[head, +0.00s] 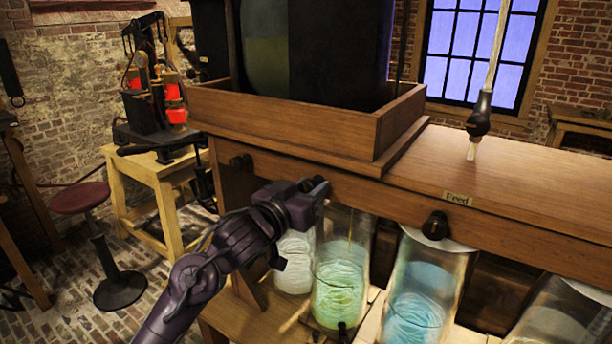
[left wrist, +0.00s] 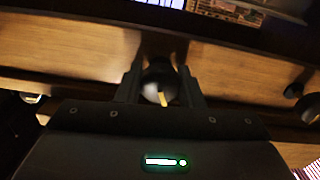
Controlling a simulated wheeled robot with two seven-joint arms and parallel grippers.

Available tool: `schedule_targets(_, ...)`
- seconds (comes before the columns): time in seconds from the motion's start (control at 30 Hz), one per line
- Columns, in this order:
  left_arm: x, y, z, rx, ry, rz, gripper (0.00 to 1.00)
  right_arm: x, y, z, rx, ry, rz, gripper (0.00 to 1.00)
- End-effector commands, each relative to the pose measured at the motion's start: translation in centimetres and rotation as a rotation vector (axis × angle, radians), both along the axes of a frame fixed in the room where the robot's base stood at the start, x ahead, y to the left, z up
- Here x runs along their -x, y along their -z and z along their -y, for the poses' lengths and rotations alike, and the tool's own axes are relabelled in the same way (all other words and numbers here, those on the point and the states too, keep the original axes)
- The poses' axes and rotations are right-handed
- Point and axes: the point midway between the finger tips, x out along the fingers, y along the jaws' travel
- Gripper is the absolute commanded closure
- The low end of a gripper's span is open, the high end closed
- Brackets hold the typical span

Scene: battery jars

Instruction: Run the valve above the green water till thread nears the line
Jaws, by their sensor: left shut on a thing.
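My left gripper (head: 314,190) is at the front of the wooden beam, above the jar of green water (head: 338,293). In the left wrist view its two fingers close around a dark round valve knob (left wrist: 157,80) with a pale yellow mark on its face. In the head view the gripper covers most of that valve. A thin yellowish thread hangs inside the jar above the green water. The water's surface looks rippled. My right gripper is not in view.
A jar of whitish water (head: 293,262) stands left of the green one, and a jar of blue water (head: 418,305) stands right. Other valve knobs (head: 435,225) sit along the beam (head: 380,200). A "Feed" label (head: 457,198) is on the bench top. A stool (head: 80,198) stands left.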

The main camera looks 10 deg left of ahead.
Motion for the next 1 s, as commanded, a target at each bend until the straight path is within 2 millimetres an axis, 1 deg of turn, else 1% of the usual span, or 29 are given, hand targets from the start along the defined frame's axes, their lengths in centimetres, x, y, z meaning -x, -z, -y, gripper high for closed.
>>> schedule_targets(0.03,0.0,-0.4,0.1,0.045,0.000,-0.023,0.88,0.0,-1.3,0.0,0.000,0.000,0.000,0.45)
schedule_targets(0.1,0.0,-0.4,0.0,0.097,0.000,-0.043,0.88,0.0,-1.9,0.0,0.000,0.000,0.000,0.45)
schedule_targets(0.27,0.0,-0.1,0.0,0.157,0.000,-0.065,0.88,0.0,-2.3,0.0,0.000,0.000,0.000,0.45)
schedule_targets(0.53,0.0,0.0,0.0,0.161,0.000,-0.066,0.88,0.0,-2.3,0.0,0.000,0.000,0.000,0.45)
schedule_targets(0.67,0.0,-0.4,0.0,0.216,-0.001,-0.091,0.88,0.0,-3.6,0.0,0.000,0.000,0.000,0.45)
schedule_targets(0.8,0.0,-0.4,0.0,0.318,-0.001,-0.135,0.88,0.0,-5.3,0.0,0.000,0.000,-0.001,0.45)
schedule_targets(0.9,0.0,-0.3,0.0,0.372,-0.001,-0.156,0.88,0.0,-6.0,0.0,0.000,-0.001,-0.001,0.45)
schedule_targets(1.0,0.0,-0.1,0.0,0.396,-0.001,-0.163,0.88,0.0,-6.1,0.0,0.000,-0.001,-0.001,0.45)
